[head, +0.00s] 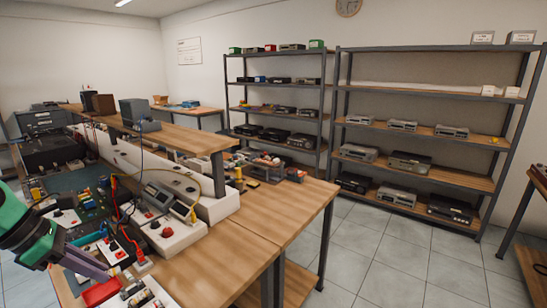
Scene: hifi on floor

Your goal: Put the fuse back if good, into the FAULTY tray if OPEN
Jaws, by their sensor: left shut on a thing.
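My left gripper (118,273) comes in from the left edge on a green and black arm and is low over the workbench. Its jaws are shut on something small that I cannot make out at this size. A red tray (100,292) lies just below the gripper; I can read no label on it. A white box with fuse-like parts (140,295) stands at the bottom edge, beside the red tray. A meter with a small display (158,196) stands on the bench, with red and yellow leads near it. My right gripper is out of view.
A green circuit board (92,205) and white blocks with red knobs (168,230) crowd the bench left of centre. The wooden bench top (265,208) is clear to the right. Shelves (420,130) of hifi units stand at the back, with open tiled floor before them.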

